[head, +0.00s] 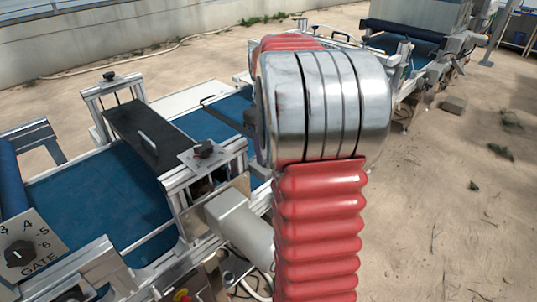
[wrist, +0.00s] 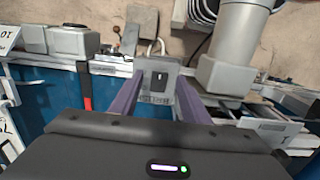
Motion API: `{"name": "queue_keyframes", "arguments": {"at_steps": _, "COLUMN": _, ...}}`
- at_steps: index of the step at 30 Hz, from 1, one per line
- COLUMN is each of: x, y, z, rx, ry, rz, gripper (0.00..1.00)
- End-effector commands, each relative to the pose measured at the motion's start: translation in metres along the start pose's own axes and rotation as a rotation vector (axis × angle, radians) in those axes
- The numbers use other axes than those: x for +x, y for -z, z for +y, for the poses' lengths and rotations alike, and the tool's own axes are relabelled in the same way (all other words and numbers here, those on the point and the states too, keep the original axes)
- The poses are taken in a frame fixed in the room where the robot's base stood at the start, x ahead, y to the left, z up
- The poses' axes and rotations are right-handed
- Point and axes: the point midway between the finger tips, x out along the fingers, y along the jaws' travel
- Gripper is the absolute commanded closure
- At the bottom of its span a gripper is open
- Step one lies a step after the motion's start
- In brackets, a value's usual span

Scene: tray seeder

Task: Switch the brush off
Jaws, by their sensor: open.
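In the wrist view, a small grey switch box (wrist: 158,66) with a black rocker switch (wrist: 161,79) sits on the machine's metal side rail. Its label is too small to read, so I cannot tell from it that this is the brush's switch. My gripper (wrist: 156,74) is open, with its two purple fingers on either side of the switch box in the picture. No contact shows, and the gap in depth is unclear. In the head view my arm covers the middle, and neither the gripper nor this switch can be made out.
The blue conveyor belt (head: 95,193) runs under a black cover plate (head: 145,130). A GATE dial (head: 19,254) is at lower left. A grey motor housing (head: 240,228) juts from the machine's side, right of the switch box in the wrist view. Sandy ground (head: 450,200) is open at right.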

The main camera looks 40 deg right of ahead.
Motion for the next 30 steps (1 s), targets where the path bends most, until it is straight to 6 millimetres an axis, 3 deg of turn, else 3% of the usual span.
{"name": "queue_keyframes", "arguments": {"at_steps": 18, "x": -0.103, "y": 0.001, "z": 0.000, "rx": 0.000, "ry": -0.001, "rz": 0.002, "gripper": 0.58}}
{"name": "queue_keyframes", "arguments": {"at_steps": 24, "x": -0.119, "y": 0.000, "z": 0.000, "rx": 0.000, "ry": 0.000, "rz": 0.000, "gripper": 0.58}}
{"name": "queue_keyframes", "arguments": {"at_steps": 30, "x": -0.121, "y": 0.000, "z": 0.000, "rx": 0.000, "ry": 0.000, "rz": 0.000, "gripper": 0.58}}
